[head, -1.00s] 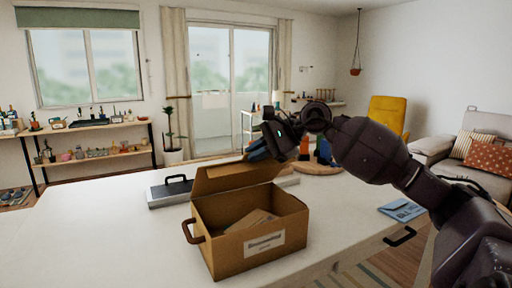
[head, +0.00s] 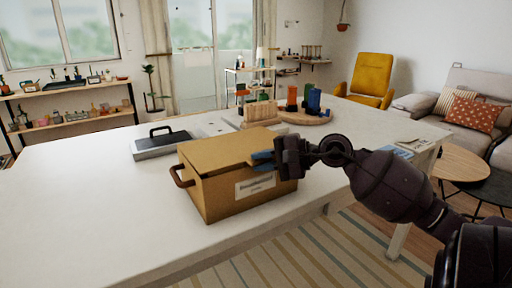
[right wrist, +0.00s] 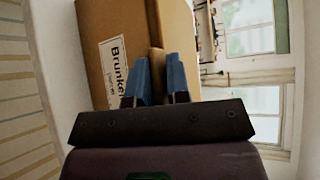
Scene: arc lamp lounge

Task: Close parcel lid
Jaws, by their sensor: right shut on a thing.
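The brown cardboard parcel (head: 215,196) stands on the white table, with a white label on its front and a brown handle on its left side. Its lid (head: 225,150) lies down over the top, and the inside is hidden. My right gripper (head: 262,160) is at the lid's front right edge. In the right wrist view its two blue fingers (right wrist: 160,78) are shut on the lid's edge (right wrist: 156,62), beside the parcel's labelled face. My left gripper is not in view.
A grey case with a black handle (head: 162,145) lies behind the parcel. A wooden round board (head: 310,119) with coloured pieces and a wooden rack (head: 262,112) stand at the back. The table's left part (head: 80,200) is clear. A yellow chair (head: 372,78) stands beyond.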

